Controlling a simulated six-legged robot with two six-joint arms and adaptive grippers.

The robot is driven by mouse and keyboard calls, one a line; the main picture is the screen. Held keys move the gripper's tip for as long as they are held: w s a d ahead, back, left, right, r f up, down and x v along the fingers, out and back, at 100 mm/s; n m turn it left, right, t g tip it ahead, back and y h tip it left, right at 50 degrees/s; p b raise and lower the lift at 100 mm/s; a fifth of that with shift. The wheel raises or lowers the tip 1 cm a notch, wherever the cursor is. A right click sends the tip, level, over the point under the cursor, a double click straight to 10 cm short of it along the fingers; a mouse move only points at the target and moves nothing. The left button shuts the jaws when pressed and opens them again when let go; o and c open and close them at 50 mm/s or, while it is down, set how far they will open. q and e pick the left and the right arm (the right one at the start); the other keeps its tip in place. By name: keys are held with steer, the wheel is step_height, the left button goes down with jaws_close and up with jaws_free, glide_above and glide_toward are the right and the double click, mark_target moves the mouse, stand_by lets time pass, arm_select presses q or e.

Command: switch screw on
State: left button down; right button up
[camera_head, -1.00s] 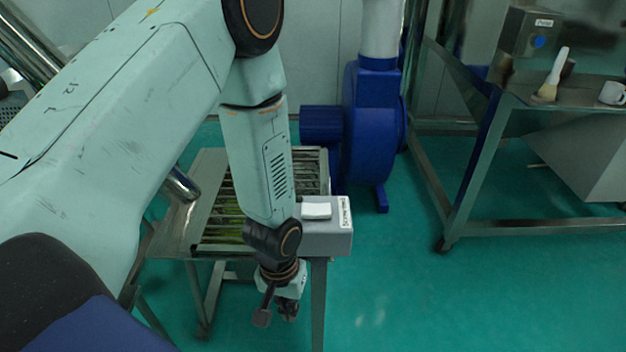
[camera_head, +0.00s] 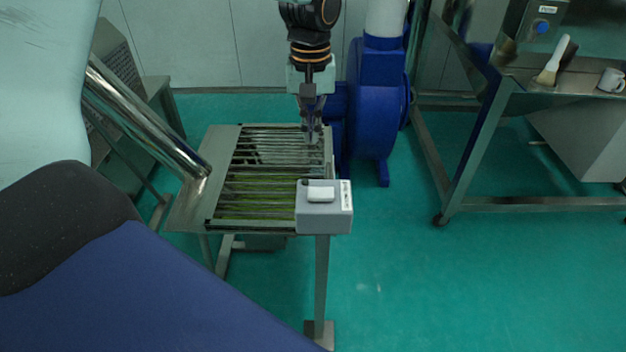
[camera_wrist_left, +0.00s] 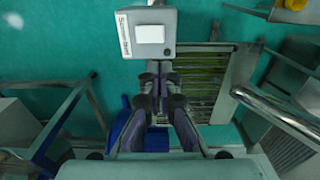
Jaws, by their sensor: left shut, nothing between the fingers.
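The grey switch box (camera_head: 325,210) with a white rocker (camera_head: 320,194) and a printed label sits at the front right corner of the sieve table (camera_head: 188,215). It also shows at the top of the left wrist view (camera_wrist_left: 147,32), with its white rocker (camera_wrist_left: 150,33) facing the camera. My left gripper (camera_head: 312,138) points down over the far right part of the sieve, behind the box and apart from it. In the left wrist view its fingers (camera_wrist_left: 160,80) are closed together with nothing between them, below the box. My right gripper is not in view.
A blue blower (camera_head: 375,110) stands behind and right of the sieve. A shiny metal pipe (camera_head: 145,115) slants down onto the table's left. A steel bench (camera_head: 570,85) with a brush (camera_head: 553,60) and a mug (camera_head: 611,80) is at right. The green floor between is clear.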

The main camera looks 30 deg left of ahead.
mark_target(312, 192)
arm_select(q)
steer(key=shift+a+f, duration=0.1)
steer(key=f, duration=1.3)
steer(key=shift+d+f, duration=0.2)
steer(key=shift+f, duration=0.25)
steer(key=shift+p, duration=0.3)
steer(key=shift+s+a+f, duration=0.1)
steer(key=shift+a+f, duration=0.05)
steer(key=shift+f, duration=0.15)
steer(key=shift+w+d+r+p, duration=0.35)
steer(key=shift+w+d, duration=0.05)
steer(key=shift+d, duration=0.25)
